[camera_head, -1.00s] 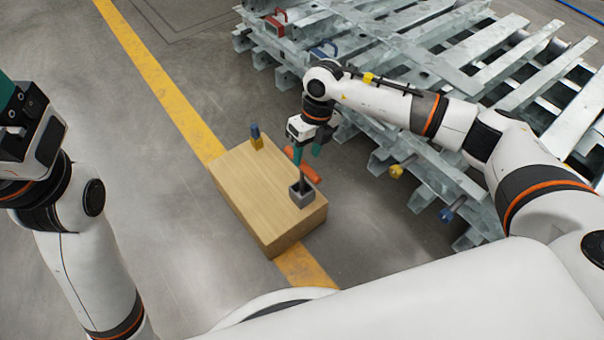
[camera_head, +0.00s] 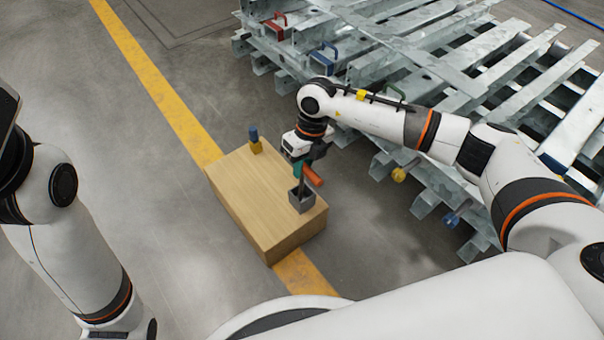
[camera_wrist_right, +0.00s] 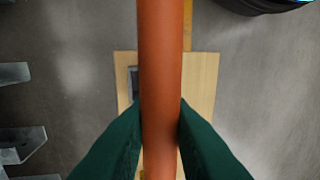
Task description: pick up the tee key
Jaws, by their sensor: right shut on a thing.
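The tee key has an orange handle (camera_head: 313,177) and a dark shaft that runs down to a grey square holder (camera_head: 301,202) on top of a wooden block (camera_head: 255,190). I cannot tell whether the shaft's lower end is still inside the holder. My right gripper (camera_head: 299,168) is above the holder, shut on the orange handle. In the right wrist view the handle (camera_wrist_right: 160,70) runs upright through the picture between the two green fingers (camera_wrist_right: 160,135). The fingers of my left gripper are out of view; only parts of that arm show at the left.
A blue and yellow object (camera_head: 254,140) stands at the block's far corner. Stacked galvanized steel frames (camera_head: 430,80) fill the right side, with red (camera_head: 275,25) and blue (camera_head: 322,55) handled items on them. The floor left of the block is clear.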

